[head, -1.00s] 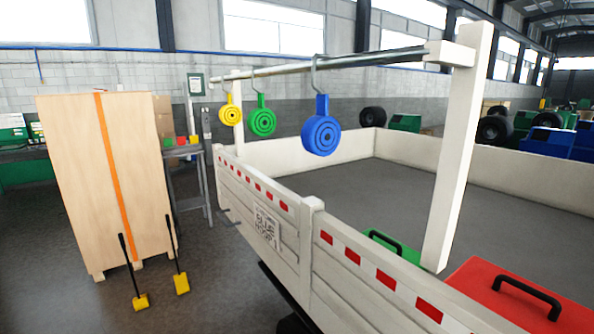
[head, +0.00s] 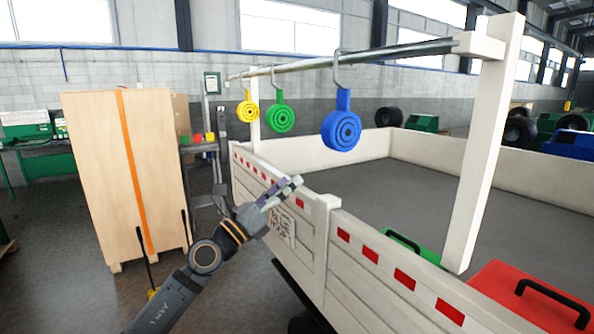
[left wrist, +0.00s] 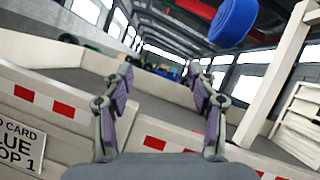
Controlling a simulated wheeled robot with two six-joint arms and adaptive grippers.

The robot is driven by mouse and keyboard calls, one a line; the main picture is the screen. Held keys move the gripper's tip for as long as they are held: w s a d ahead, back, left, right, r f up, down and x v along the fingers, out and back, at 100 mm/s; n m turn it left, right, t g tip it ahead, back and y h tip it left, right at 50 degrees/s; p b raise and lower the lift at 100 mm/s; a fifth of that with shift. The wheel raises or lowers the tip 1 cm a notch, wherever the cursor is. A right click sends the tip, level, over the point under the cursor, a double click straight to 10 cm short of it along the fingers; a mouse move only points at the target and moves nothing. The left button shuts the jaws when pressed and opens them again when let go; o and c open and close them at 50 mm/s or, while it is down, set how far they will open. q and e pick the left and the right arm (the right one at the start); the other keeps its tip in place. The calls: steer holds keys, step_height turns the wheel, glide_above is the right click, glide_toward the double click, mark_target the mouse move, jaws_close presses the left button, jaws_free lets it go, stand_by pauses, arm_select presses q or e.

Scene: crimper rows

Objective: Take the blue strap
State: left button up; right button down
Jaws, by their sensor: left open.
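The blue strap (head: 341,127), a round coil with a tab, hangs from a hook on the metal rail in the head view. Its blue coil also shows at the top of the left wrist view (left wrist: 233,22). A green strap (head: 280,116) and a yellow strap (head: 248,110) hang farther along the rail. My left gripper (head: 291,187) is below and left of the blue strap, in front of the trailer's side wall, apart from the strap. In the left wrist view the gripper (left wrist: 163,82) has its fingers spread with nothing between them. My right gripper is not in view.
The white trailer side wall (head: 350,285) and a white post (head: 484,150) stand near the rail (head: 390,53). A green case (head: 415,247) and a red case (head: 535,300) sit at the right. A strapped wooden crate (head: 90,170) stands at the left. The trailer floor's middle is clear.

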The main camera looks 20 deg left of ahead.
mark_target(338, 117)
arm_select(q)
steer(key=s+d+r+m+g+h, duration=0.2)
steer(key=s+d+r+m+h, duration=0.25)
steer(key=s+r+m, duration=0.2)
steer(key=shift+m+y, duration=0.35)
steer(key=p+x, duration=0.6)
steer(key=x, duration=0.5)
steer(key=shift+a+r, duration=0.15)
steer(key=shift+w+d+r, duration=0.1)
steer(key=shift+w+d, duration=0.3)
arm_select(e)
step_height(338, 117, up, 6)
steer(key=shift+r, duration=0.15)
arm_select(q)
steer(key=shift+c, duration=0.2)
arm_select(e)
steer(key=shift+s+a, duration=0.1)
